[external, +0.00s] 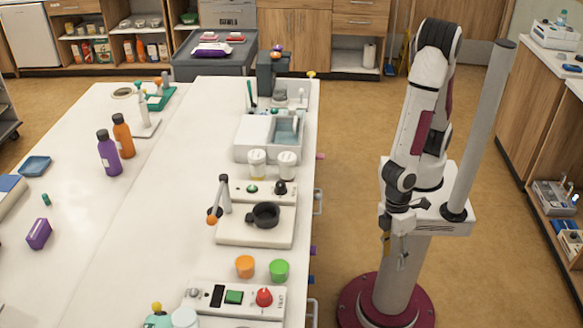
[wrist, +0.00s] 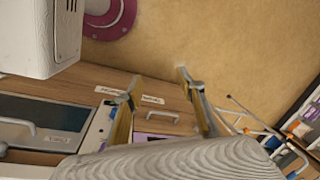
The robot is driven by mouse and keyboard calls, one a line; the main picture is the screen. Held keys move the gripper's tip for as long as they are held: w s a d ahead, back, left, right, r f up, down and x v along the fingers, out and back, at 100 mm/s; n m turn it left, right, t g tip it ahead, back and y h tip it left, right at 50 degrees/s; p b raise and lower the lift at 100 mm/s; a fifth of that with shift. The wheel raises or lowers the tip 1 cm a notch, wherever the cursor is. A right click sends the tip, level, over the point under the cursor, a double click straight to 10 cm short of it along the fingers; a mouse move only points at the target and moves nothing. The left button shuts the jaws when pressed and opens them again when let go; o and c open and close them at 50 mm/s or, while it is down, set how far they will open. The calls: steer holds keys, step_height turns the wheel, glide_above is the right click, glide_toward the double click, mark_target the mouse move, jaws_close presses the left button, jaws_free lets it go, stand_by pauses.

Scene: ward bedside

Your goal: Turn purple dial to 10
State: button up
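I cannot make out a purple dial in either view. A black knob (external: 281,188) and a red knob (external: 264,297) stand on white panels along the right side of the white table. My gripper (external: 394,250) hangs pointing down beside my base, to the right of the table and clear of it. In the wrist view its two fingers (wrist: 158,79) are apart with nothing between them. Beyond them is a wooden drawer front with a handle, white labels and a purple strip (wrist: 160,137).
The white table (external: 185,180) carries a black cup (external: 265,214), orange (external: 245,266) and green (external: 279,270) round pieces, a purple bottle (external: 108,153), an orange bottle (external: 123,137) and a purple box (external: 39,234). Handles stick out from its right edge. Floor (external: 345,190) between table and base is free.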

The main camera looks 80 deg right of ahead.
steer(key=w+d+r+t, duration=0.1)
steer(key=w+d+r, duration=0.3)
steer(key=d+r, duration=0.5)
steer(key=w+d+r+m+t, duration=0.1)
steer(key=w+d+r, duration=0.4)
steer(key=d+r, duration=0.4)
steer(key=shift+d+r+m, duration=0.3)
steer(key=shift+d, duration=0.95)
stand_by(0.5)
